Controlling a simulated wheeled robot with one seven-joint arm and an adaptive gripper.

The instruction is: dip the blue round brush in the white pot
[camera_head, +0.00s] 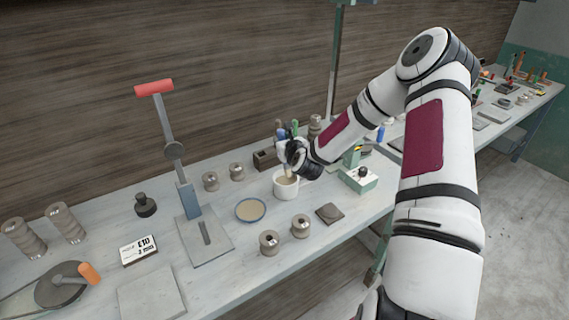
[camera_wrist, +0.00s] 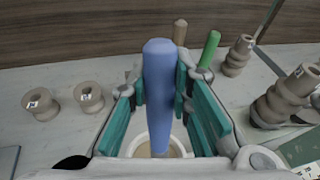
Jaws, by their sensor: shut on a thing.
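The blue round brush (camera_wrist: 159,90) stands nearly upright between the teal finger pads of my gripper (camera_wrist: 165,105) in the wrist view. My gripper is shut on its handle. In the head view my gripper (camera_head: 292,154) is just above the white pot (camera_head: 286,190), and a pale lower part of the brush (camera_head: 287,171) reaches down into the pot's mouth. The pot holds a tan liquid, and its rim (camera_wrist: 134,146) also shows below the brush in the wrist view. The brush tip is hidden; I cannot tell how deep it is.
A dark block holder (camera_head: 265,159) is behind the pot. Spool-like clay pieces (camera_head: 237,171) stand to its left, and others (camera_head: 270,243) in front. A blue-rimmed dish (camera_head: 250,210) lies left of the pot. A green device (camera_head: 358,179) is at the right. A green-handled tool (camera_wrist: 209,50) stands behind my gripper.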

